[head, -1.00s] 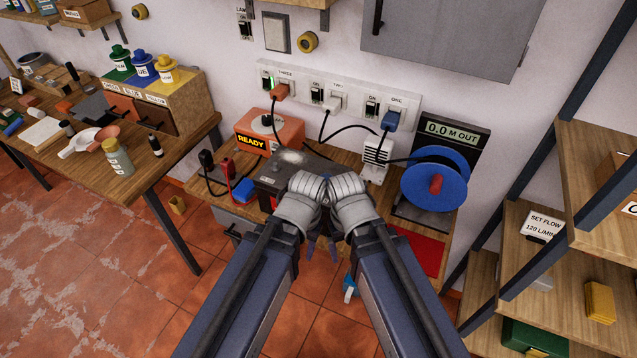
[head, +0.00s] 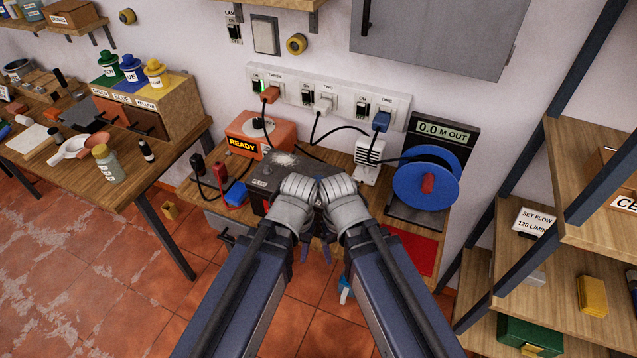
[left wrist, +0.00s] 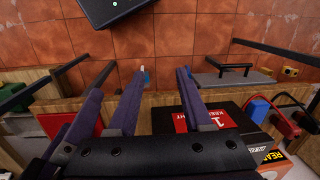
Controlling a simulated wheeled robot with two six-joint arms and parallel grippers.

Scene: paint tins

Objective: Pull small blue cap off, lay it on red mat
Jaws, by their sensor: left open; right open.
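The red mat (head: 408,252) lies on the right front of the bench, below the blue reel, and also shows at the lower left of the left wrist view (left wrist: 76,122). I cannot make out a small blue cap for certain. A small blue piece (head: 237,193) sits left of the black box (head: 262,183). My left gripper (head: 303,250) and right gripper (head: 327,253) are side by side, pointing down at the bench's front edge, mostly hidden by my wrists. Both are open. The left wrist view shows left fingers apart, with nothing visible between them (left wrist: 160,85).
An orange READY unit (head: 250,140) stands behind the black box. The blue reel (head: 425,185) and a white plug box (head: 370,158) stand to the right. Cables run to the wall sockets. A blue and white object (head: 345,289) shows below the bench. Shelves (head: 560,190) are at right.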

